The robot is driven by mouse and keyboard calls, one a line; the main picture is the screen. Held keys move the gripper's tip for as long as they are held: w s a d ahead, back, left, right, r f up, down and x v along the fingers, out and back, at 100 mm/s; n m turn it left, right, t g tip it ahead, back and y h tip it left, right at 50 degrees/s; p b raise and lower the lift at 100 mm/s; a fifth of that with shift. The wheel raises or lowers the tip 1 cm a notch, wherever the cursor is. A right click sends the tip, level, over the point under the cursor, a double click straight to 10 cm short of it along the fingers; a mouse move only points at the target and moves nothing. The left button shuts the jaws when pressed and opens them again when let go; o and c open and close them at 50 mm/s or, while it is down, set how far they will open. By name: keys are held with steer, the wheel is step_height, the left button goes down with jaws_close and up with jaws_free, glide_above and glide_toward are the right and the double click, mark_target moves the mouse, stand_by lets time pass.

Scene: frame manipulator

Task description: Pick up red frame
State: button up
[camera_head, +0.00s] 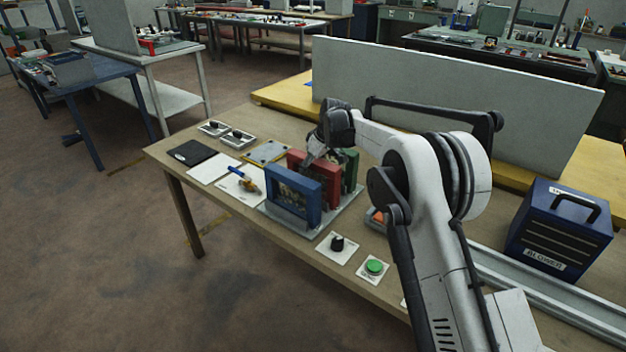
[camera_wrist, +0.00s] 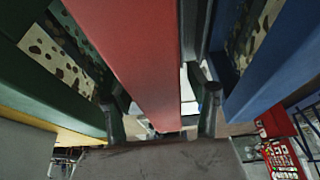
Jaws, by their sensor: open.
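The red frame (camera_head: 331,184) stands upright on a grey base plate (camera_head: 349,209), between the blue frame (camera_head: 293,195) in front and the green frame (camera_head: 351,168) behind. My gripper (camera_head: 312,154) is at the top of the red frame in the head view. In the wrist view my open gripper (camera_wrist: 162,108) has one finger on each side of the red frame (camera_wrist: 132,55). The green frame (camera_wrist: 50,75) is left of it and the blue frame (camera_wrist: 272,65) right. Whether the fingers touch the red frame cannot be told.
The neighbouring frames stand close on both sides. A blue blower box (camera_head: 560,228) stands at right; a grey panel (camera_head: 450,105) rises behind.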

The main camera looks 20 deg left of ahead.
steer(key=shift+f+b, duration=0.25)
steer(key=shift+b, duration=0.1)
stand_by(0.3)
steer(key=shift+c, duration=0.4)
jaws_close()
